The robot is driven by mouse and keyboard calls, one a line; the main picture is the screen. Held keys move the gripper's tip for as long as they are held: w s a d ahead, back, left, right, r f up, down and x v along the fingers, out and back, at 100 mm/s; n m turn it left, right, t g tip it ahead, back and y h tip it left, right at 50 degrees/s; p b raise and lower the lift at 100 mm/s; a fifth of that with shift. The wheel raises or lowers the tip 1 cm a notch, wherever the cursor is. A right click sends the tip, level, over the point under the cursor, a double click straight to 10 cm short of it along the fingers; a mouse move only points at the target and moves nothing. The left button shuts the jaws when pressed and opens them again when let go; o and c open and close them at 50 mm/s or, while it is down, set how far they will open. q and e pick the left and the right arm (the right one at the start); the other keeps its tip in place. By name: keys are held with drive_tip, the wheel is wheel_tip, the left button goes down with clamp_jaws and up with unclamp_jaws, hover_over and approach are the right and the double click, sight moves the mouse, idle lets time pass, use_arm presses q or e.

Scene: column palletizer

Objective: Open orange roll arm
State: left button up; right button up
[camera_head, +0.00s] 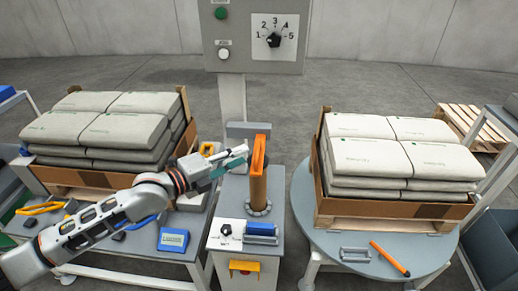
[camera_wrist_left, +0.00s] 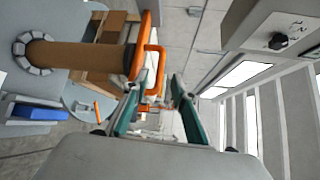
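The orange roll arm (camera_head: 259,157) stands upright over a brown roll (camera_head: 257,188) on the grey pedestal in the middle of the head view. My left gripper (camera_head: 240,158) is just left of the orange arm. Its teal fingers also show in the left wrist view (camera_wrist_left: 157,92), spread apart. I cannot tell whether they touch the arm. My right gripper is out of view.
Sacks fill a crate at left (camera_head: 107,124) and another at right (camera_head: 385,150). A control box with a dial (camera_head: 274,40) stands behind the pedestal. An orange marker (camera_head: 390,258) and a grey handle (camera_head: 355,254) lie on the round table (camera_head: 320,228).

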sight(258, 147)
use_arm(q)
drive_tip(key=x, duration=0.7)
drive_tip(key=shift+w+d+f+b, duration=0.1)
drive_tip(key=shift+w+d+b, duration=0.05)
drive_tip(key=shift+d+b, duration=0.15)
clamp_jaws()
